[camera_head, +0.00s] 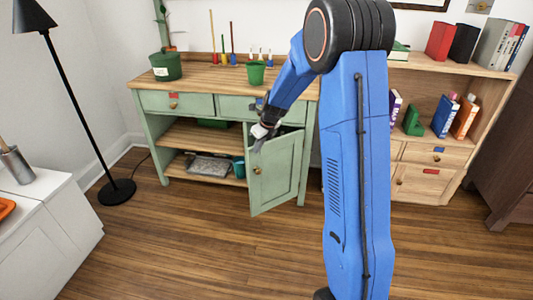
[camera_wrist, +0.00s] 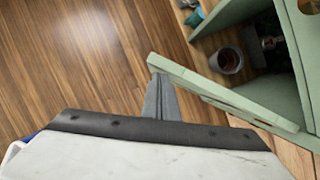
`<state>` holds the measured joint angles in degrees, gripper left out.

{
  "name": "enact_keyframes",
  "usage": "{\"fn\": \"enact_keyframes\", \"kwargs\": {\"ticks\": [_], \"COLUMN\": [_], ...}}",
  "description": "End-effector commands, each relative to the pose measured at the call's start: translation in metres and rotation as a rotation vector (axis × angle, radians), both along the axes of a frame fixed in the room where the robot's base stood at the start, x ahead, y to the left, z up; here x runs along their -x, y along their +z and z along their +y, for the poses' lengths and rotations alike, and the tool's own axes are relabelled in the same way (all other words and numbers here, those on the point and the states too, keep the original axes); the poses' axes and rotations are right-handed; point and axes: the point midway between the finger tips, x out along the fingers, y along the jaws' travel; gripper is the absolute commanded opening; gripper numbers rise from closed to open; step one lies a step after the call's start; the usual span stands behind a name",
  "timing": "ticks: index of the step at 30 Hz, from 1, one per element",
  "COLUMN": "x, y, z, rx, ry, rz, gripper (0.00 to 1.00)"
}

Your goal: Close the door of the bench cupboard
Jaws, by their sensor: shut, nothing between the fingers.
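The bench cupboard (camera_head: 225,92) is green with a wooden top. Its door (camera_head: 276,172) stands ajar, swung outward, with a small brass knob on its face. My gripper (camera_head: 262,136) is shut and empty at the top edge of the door, near the upper left corner. In the wrist view, my gripper (camera_wrist: 160,95) overlaps the top edge of the door (camera_wrist: 225,95); I cannot tell whether they touch. Behind the door, the cupboard's inside (camera_wrist: 262,58) is dark and holds a pot (camera_wrist: 227,61). My arm hides part of the bench's right side.
Open shelves at the bench's left hold a grey tray (camera_head: 209,166) and a teal pot (camera_head: 239,167). A black floor lamp (camera_head: 116,191) stands at left, a white cabinet (camera_head: 45,225) at front left, a bookcase (camera_head: 428,181) at right. The wooden floor before the door is clear.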

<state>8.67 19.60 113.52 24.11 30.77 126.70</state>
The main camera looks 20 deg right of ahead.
Motion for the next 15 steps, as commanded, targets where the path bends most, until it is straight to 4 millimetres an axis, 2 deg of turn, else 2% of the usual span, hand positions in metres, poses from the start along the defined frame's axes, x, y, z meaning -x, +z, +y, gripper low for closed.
{"fn": "enact_keyframes", "kwargs": {"ticks": [9, 15], "x": [-0.066, -0.113], "y": [-0.001, -0.001], "z": [0.008, 0.004], "rx": [0.001, 0.001], "ry": [0.004, 0.004], "rz": [0.001, 0.000], "gripper": [0.00, 0.00]}}
